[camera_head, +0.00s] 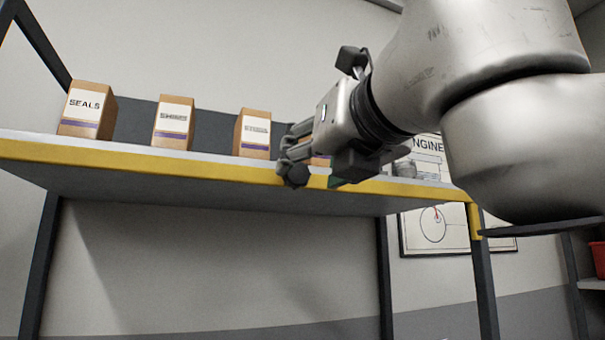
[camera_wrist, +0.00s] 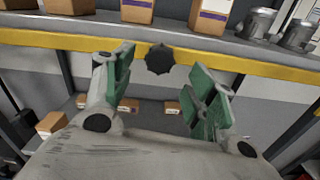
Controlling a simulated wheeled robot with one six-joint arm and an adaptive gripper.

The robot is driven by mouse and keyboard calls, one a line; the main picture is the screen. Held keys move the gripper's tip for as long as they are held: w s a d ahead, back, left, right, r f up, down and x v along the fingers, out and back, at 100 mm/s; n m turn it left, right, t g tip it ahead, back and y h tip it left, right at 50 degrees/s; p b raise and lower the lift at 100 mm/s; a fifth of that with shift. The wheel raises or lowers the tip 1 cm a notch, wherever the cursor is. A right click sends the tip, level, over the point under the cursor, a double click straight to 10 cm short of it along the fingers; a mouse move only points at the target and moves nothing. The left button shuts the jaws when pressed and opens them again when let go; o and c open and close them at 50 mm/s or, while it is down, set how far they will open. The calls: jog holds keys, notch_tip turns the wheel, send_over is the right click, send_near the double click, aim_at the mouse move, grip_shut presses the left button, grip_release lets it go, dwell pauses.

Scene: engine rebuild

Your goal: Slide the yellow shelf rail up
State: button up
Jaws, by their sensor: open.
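The yellow shelf rail (camera_head: 150,161) runs along the front edge of the raised shelf. It also crosses the upper part of the wrist view (camera_wrist: 60,40). A dark lobed knob (camera_wrist: 159,59) sits on the rail, near the middle of the wrist view. My gripper (camera_wrist: 163,82) is open, its green-padded fingers apart on the left and right, with the knob showing between and beyond their tips. Nothing is held. In the head view my gripper (camera_head: 296,160) is in front of the rail and hides part of it. I cannot tell whether it touches the rail.
Cartons marked SEALS (camera_head: 87,110) and SHIMS (camera_head: 173,123), and another carton (camera_head: 252,134), stand on the shelf. Metal cylinders (camera_wrist: 257,22) stand there at right. Small boxes (camera_wrist: 52,124) lie lower down. Dark shelf posts (camera_head: 384,275) flank the open space beneath. A poster hangs behind.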

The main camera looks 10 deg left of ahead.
aim_at(299, 173)
jog(key=x, duration=0.6)
jog(key=shift+w, duration=0.2)
grip_shut()
jog(key=shift+r, duration=3.3)
